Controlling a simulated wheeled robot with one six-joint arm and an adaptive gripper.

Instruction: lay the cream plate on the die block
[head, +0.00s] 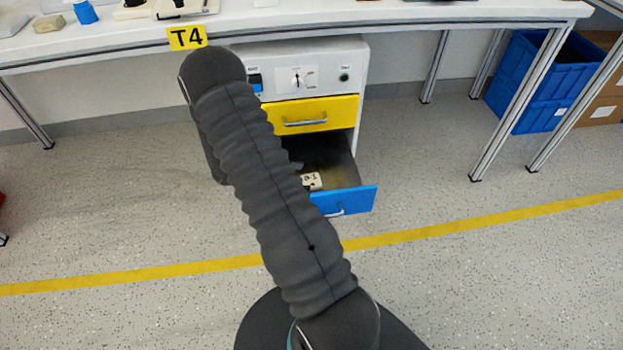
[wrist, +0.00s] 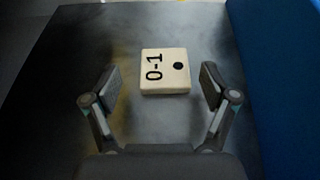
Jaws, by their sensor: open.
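The cream plate (wrist: 150,80), square and marked "0-1" with a black dot, lies flat on the dark drawer floor in the wrist view. In the head view the plate (head: 312,181) shows in the open blue drawer, partly hidden by my arm. My gripper (wrist: 161,84) is open, with one finger to the left of the plate and one to the right, clear gaps on both sides, and nothing held. My arm hides most of the gripper in the head view. I cannot make out which thing is the die block.
The blue drawer (head: 355,199) is pulled out below a shut yellow drawer (head: 335,114). The cabinet (head: 350,60) carries a rotary switch (head: 297,78). Above, the bench top (head: 330,17) holds small items, including a tan block (head: 48,23). Blue crates (head: 530,75) stand right.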

